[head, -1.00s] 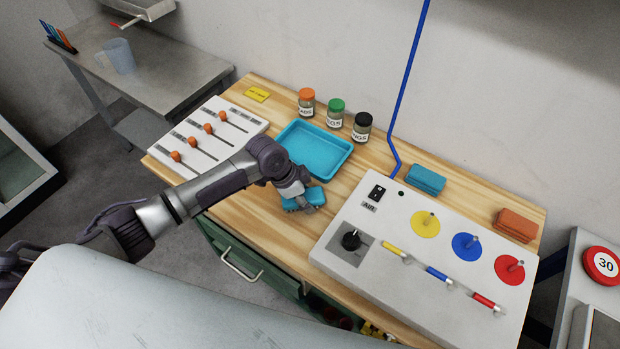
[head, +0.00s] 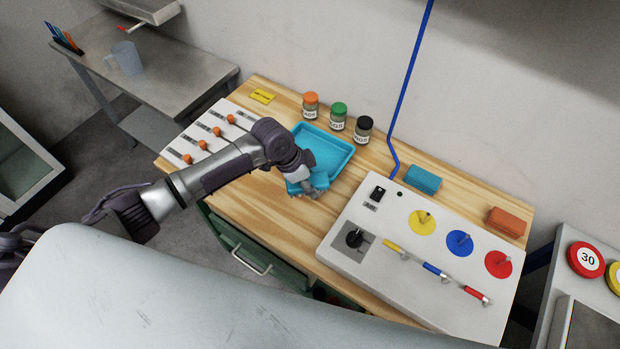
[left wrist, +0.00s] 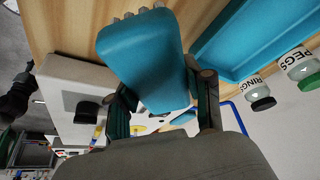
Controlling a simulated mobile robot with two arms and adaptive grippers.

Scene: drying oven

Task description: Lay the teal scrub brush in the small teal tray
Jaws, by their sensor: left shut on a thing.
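My left gripper (head: 306,189) is shut on the teal scrub brush (left wrist: 143,58). In the left wrist view the brush is a rounded teal block between the two fingers, with pale bristle tufts at its top edge. The small teal tray (head: 332,153) lies on the wooden bench and looks empty where it shows. In the head view the gripper and brush overlap the tray's near edge, and the arm hides its near left part. In the left wrist view the tray (left wrist: 250,40) is right of the brush, with a gap between them. My right gripper is not seen.
Jars with orange (head: 310,104), green (head: 338,121) and black (head: 363,129) lids stand behind the tray. A white control panel (head: 400,285) is to the right, with a teal block (head: 422,179) and an orange block (head: 507,221) behind it. A slider panel (head: 232,107) is left.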

